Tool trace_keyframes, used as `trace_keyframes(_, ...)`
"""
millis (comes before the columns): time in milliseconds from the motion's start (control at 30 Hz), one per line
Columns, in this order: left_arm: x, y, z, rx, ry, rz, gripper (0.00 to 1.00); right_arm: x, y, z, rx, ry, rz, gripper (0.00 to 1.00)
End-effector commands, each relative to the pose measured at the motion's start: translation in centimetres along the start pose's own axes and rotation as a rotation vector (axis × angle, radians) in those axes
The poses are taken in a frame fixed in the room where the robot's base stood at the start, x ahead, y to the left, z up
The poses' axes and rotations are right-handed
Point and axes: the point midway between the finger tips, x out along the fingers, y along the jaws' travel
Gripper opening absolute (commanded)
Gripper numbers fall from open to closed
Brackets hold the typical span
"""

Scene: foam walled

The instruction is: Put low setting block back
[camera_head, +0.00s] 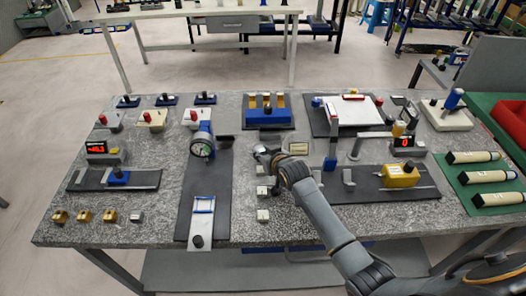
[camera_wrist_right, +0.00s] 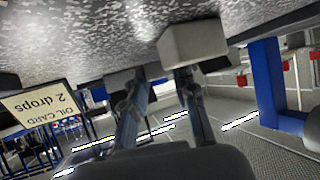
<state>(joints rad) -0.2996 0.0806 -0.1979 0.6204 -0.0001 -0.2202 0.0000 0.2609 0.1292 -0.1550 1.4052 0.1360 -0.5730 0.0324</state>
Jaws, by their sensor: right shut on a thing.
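My right gripper (camera_head: 263,153) reaches over the middle of the grey speckled table from the lower right. In the right wrist view its two fingers (camera_wrist_right: 160,85) are close together at the table surface, shut on a small setting block that is mostly hidden. A pale grey block (camera_wrist_right: 195,42) shows right at the fingertips in that view. In the head view small pale blocks (camera_head: 262,190) stand in a column just in front of the gripper; I cannot tell which is the low one. My left gripper is not in view.
A dial gauge stand (camera_head: 203,148) is to the left. A blue post (camera_head: 330,150) is to the right. A blue-based fixture (camera_head: 268,115) is behind.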

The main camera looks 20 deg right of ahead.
Motion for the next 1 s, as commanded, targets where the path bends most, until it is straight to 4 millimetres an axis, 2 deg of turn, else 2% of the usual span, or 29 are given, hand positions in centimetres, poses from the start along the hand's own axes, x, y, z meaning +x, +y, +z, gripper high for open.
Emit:
trace_keyframes(200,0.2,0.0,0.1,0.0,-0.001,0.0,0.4,0.2,0.0,0.3,0.0,0.0,0.0,0.0)
trace_keyframes(233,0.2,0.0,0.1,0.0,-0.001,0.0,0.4,0.2,0.0,0.5,0.0,-0.002,0.0,0.34)
trace_keyframes(300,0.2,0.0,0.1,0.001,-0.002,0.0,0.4,0.2,0.0,0.5,0.0,-0.003,0.0,0.48)
trace_keyframes(333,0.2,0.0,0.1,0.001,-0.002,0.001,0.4,0.2,0.0,0.5,0.0,-0.003,0.0,0.5)
trace_keyframes(633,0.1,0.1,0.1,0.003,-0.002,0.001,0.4,0.1,-0.1,0.6,0.0,-0.006,-0.001,0.5)
trace_keyframes(767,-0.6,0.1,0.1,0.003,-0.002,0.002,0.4,-0.4,-0.1,-0.6,0.0,-0.003,-0.001,0.5)
trace_keyframes(867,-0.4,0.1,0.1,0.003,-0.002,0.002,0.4,-1.5,-0.1,-0.4,0.0,-0.005,-0.001,0.5)
trace_keyframes(1000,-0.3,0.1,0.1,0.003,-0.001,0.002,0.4,-4.1,0.0,-0.5,-0.002,-0.003,0.0,0.5)
